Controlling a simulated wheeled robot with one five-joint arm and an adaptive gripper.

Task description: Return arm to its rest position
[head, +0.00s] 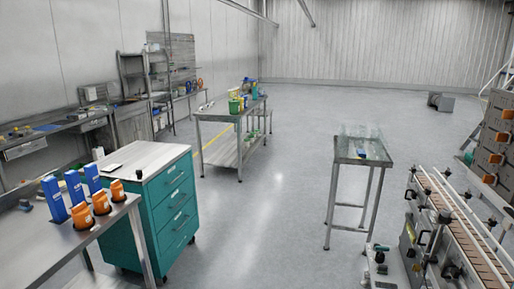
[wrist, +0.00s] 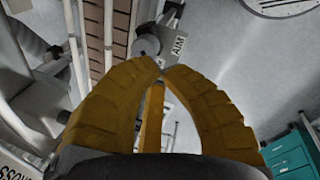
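My gripper (wrist: 161,69) fills the middle of the wrist view. Its curved, ribbed yellow-brown fingers come together at the tips, with a third finger showing between and behind them. I see no object held between them. Beyond the fingertips are a grey round knob (wrist: 147,46) and a metal block with a label reading "AIM" (wrist: 177,46); how far they are from the tips I cannot tell. My arm and gripper do not show in the head view.
A conveyor machine (head: 455,225) stands at the right. A small metal table (head: 362,150) stands left of it. A teal drawer cabinet (head: 165,205) and a bench with blue boxes (head: 53,199) and orange containers (head: 82,216) are at the left. The middle floor is clear.

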